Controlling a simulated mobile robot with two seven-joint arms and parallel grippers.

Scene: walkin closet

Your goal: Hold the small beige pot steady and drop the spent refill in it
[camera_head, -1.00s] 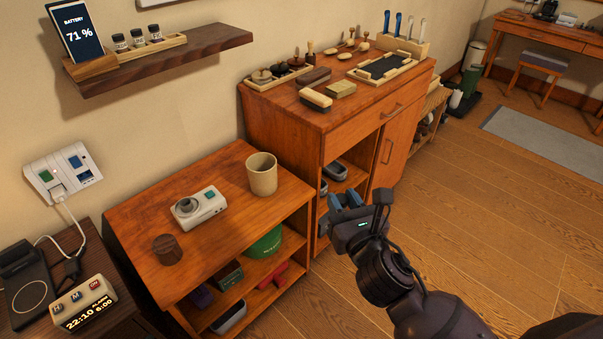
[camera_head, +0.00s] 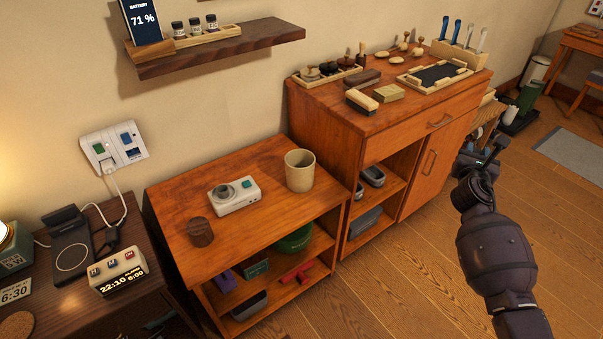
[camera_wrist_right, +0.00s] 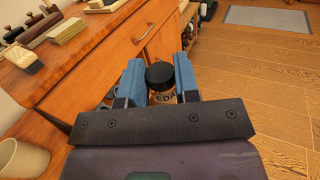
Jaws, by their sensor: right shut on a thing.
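The small beige pot (camera_head: 299,175) stands upright, open at the top, near the right end of the low wooden shelf unit's top. Its rim also shows at the lower left of the right wrist view (camera_wrist_right: 22,158). My right gripper (camera_head: 484,150) is well to the right of the pot, in front of the taller cabinet. In the right wrist view its blue fingers are shut on a small black-capped refill (camera_wrist_right: 160,76) with a pale label, partly lettered "CEDA". The refill's lower part is hidden by the gripper. My left gripper is not in view.
A wall shelf (camera_head: 220,50) with several small jars hangs above. Open floor (camera_head: 420,270) lies in front.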

